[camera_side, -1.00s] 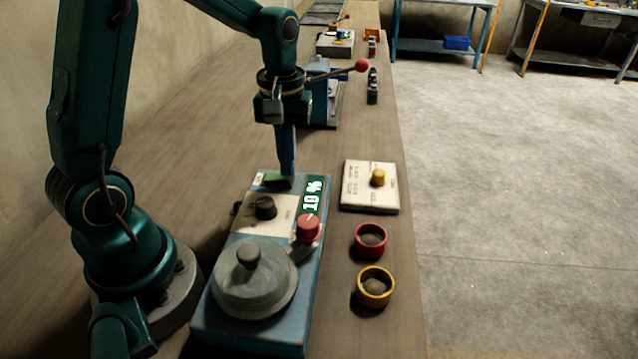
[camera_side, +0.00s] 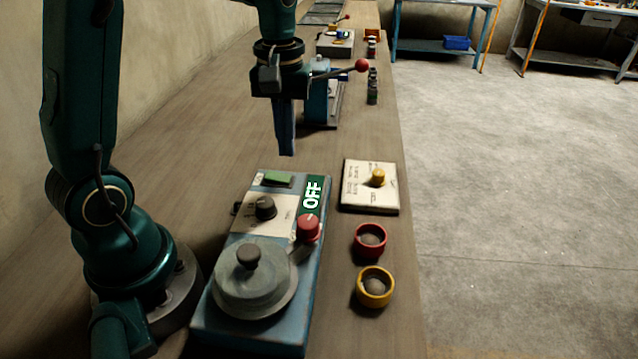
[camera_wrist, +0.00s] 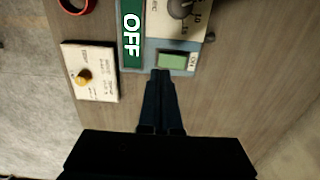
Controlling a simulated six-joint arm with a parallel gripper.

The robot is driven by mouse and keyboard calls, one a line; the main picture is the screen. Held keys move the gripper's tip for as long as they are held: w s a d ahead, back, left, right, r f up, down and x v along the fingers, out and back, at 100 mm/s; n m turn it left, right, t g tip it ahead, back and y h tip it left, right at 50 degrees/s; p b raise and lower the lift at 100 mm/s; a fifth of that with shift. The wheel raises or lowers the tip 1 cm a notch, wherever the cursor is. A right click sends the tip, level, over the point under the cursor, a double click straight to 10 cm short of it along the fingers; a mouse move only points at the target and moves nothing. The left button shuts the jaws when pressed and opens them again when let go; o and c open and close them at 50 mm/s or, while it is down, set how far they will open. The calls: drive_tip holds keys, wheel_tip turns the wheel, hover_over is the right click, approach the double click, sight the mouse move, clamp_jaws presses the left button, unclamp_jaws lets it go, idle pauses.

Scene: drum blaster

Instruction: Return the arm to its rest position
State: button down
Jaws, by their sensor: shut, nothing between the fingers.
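My gripper (camera_side: 286,152) points down in the side view, its fingers together and empty. It hangs in the air above the far end of the blue drum machine (camera_side: 262,331), clear of it. In the wrist view my gripper (camera_wrist: 162,74) shows shut, with its tips near the green button (camera_wrist: 172,60). The same green button (camera_side: 278,179) is uncovered in the side view. The machine's display (camera_side: 312,196) reads OFF. The machine also has a black dial (camera_side: 265,208), a red knob (camera_side: 308,228) and a round grey lid (camera_side: 255,285), which is seated.
Right of the machine lie a white card plate with a yellow knob (camera_side: 360,194), a red ring cup (camera_side: 370,240) and a yellow ring cup (camera_side: 375,287). A blue device with a red-tipped lever (camera_side: 362,66) stands behind my gripper.

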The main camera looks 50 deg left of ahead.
drive_tip(key=shift+r, duration=0.6)
drive_tip(key=shift+d+r, duration=0.1)
drive_tip(key=s+d+r+m+t, duration=0.3)
drive_tip(key=s+d+m+t, duration=0.2)
drive_tip(key=s+d+m, duration=0.2)
drive_tip(key=s+m, duration=0.2)
drive_tip(key=s, duration=0.2)
drive_tip(key=shift+s+d+t, duration=0.15)
drive_tip(key=shift+d+t, duration=0.15)
drive_tip(key=shift+d, duration=0.1)
idle(0.3)
